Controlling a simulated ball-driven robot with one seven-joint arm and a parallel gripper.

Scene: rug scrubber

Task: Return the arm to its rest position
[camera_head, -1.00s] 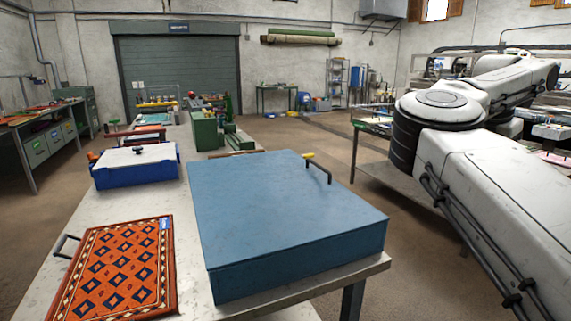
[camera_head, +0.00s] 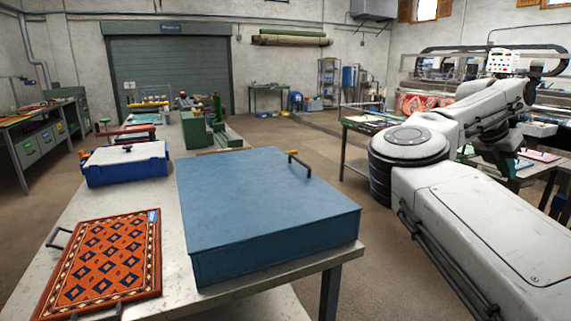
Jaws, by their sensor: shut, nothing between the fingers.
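My white arm (camera_head: 470,215) fills the right side of the head view. It runs from the lower right corner up to a round, dark-banded elbow joint (camera_head: 408,145). From there the forearm (camera_head: 470,108) bends to the right and away. Dark parts hang below the forearm's far end, against the cluttered tables. I cannot make out my gripper or its fingers there. Nothing visible hangs from the arm. The arm is to the right of the near workbench and apart from the blue case on it.
The near workbench (camera_head: 95,202) holds a large blue case (camera_head: 255,200), a patterned rug piece (camera_head: 105,262), a blue-and-white box (camera_head: 127,163) and green equipment (camera_head: 200,130). A side table (camera_head: 358,150) and machinery stand behind my arm. Brown floor (camera_head: 300,135) lies open beyond the bench.

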